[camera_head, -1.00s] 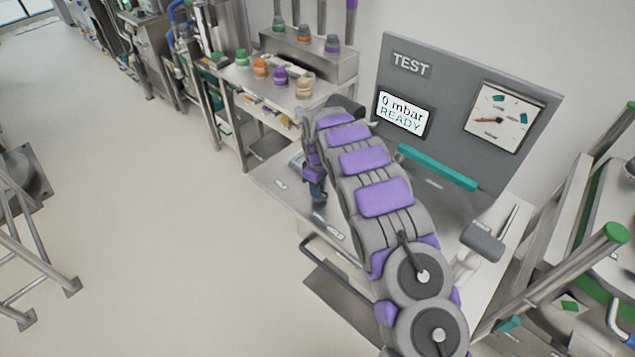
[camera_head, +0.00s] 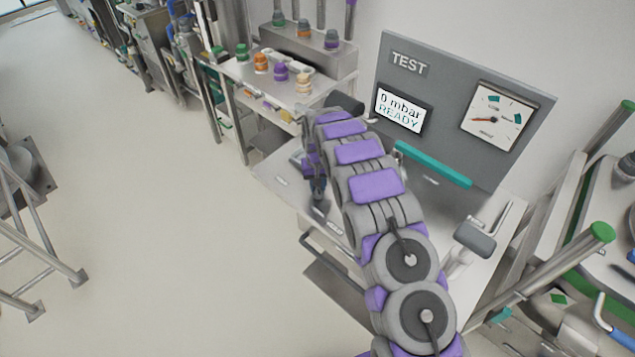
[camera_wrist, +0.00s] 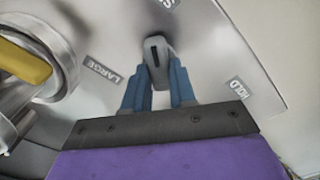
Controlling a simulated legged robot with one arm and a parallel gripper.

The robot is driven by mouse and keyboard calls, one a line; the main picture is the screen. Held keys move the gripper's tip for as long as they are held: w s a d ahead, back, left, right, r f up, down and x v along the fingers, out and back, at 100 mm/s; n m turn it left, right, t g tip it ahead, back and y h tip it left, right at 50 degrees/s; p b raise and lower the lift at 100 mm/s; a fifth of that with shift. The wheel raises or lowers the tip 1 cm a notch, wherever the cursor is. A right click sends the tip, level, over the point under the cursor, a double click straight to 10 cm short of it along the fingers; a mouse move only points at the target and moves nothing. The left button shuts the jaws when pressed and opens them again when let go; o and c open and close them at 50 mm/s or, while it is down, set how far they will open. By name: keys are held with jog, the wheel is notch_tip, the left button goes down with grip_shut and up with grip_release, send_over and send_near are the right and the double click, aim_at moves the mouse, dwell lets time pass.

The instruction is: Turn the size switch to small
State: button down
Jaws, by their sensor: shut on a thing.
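The size switch (camera_wrist: 157,65) is a grey elongated knob with a dark slot, on a pale metal panel in the wrist view. Its slotted end points up and slightly left in the picture. A label reading LARGE (camera_wrist: 103,69) lies to its left and HOLD (camera_wrist: 238,89) to its lower right. A third label (camera_wrist: 169,3) is cut off at the top edge; only its first letters show. My gripper (camera_wrist: 158,72) is shut on the knob, with one blue finger on each side.
A round metal fitting with a yellow part (camera_wrist: 22,62) stands left of the switch. In the head view, a TEST panel (camera_head: 450,75) shows 0 mbar READY on its display (camera_head: 400,109) above a teal bar (camera_head: 432,164). A grey-handled lever (camera_head: 475,240) stands at right.

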jog(key=shift+r+m, duration=0.1)
jog(key=shift+m, duration=0.4)
dwell(0.3)
jog(key=c, duration=0.9)
grip_release()
jog(key=shift+a, duration=0.1)
notch_tip(320, 180, up, 17)
jog(key=shift+r+p, duration=0.1)
jog(key=shift+p, duration=0.8)
